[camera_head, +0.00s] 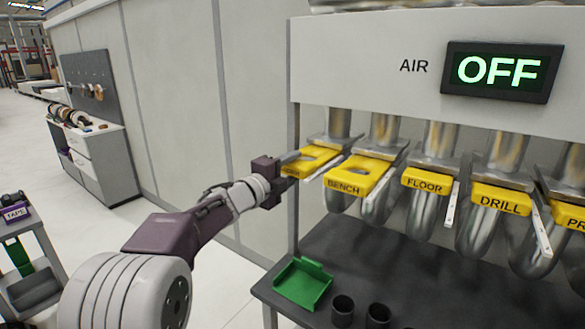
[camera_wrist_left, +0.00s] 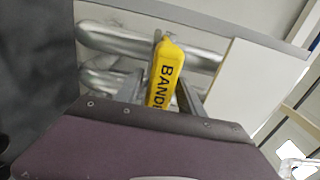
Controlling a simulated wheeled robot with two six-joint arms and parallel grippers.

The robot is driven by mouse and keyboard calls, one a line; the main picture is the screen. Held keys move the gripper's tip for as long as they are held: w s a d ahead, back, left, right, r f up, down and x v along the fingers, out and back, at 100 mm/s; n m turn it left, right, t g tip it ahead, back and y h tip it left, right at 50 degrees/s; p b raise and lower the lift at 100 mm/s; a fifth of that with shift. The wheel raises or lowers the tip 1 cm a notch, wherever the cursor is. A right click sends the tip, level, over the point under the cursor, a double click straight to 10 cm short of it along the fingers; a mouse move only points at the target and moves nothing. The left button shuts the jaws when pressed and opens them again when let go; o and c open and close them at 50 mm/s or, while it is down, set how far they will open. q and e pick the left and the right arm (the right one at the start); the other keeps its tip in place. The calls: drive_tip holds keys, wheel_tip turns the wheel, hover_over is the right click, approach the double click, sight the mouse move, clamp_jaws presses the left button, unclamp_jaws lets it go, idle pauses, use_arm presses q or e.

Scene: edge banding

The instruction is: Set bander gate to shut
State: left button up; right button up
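The bander gate (camera_head: 312,161) is the leftmost yellow slide plate under the white air panel, and it sticks out of its pipe towards me. Its yellow front, lettered "BANDE" as far as it shows, appears in the left wrist view (camera_wrist_left: 165,75). My left gripper (camera_head: 287,163) is at the front end of this plate. In the wrist view its two grey fingers (camera_wrist_left: 160,92) stand on either side of the yellow front, seemingly with a small gap, so it looks open around it. The lower part of the lettering is hidden by the gripper body. My right gripper is not in view.
To the right hang the BENCH gate (camera_head: 352,176), also sticking out, and the FLOOR (camera_head: 427,182) and DRILL (camera_head: 501,199) gates, further in. A green tray (camera_head: 302,284) and black cups (camera_head: 342,308) stand on the dark shelf below.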

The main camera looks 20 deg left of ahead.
use_arm(q)
clamp_jaws()
idle(1.2)
